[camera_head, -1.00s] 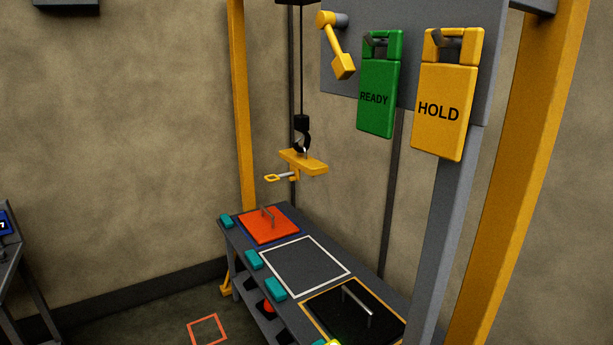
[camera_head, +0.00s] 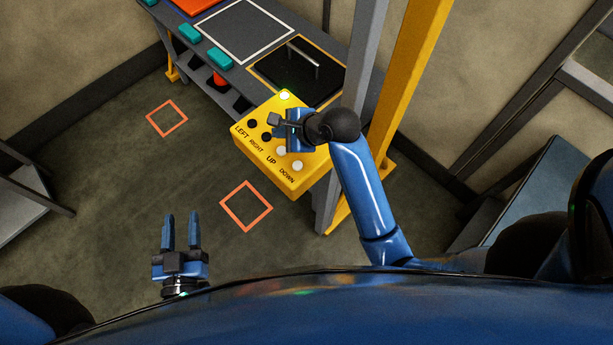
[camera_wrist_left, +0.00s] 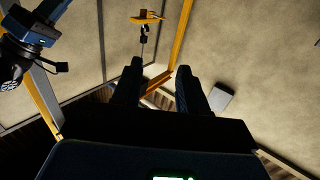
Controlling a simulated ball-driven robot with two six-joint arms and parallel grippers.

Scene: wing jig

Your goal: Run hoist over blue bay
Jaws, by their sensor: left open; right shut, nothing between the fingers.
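The yellow control box (camera_head: 262,158) has buttons marked LEFT, RIGHT, UP and DOWN. The LEFT and RIGHT buttons are dark, the UP and DOWN buttons pale, and a lamp (camera_head: 284,96) on the box glows. My right gripper (camera_head: 274,126) is shut and empty over the box; I cannot tell whether it touches a button. My left gripper (camera_head: 181,216) is open and empty, low and left of the box. The hoist's hook and yellow fixture (camera_wrist_left: 147,18) show in the left wrist view.
The bench also has a white-outlined bay (camera_head: 248,32) and a yellow-outlined bay (camera_head: 270,84) holding a black handled panel (camera_head: 300,68). Teal blocks (camera_head: 190,33) line its front edge. A grey post and a yellow post (camera_head: 400,90) stand right. Orange squares (camera_head: 246,206) mark open floor.

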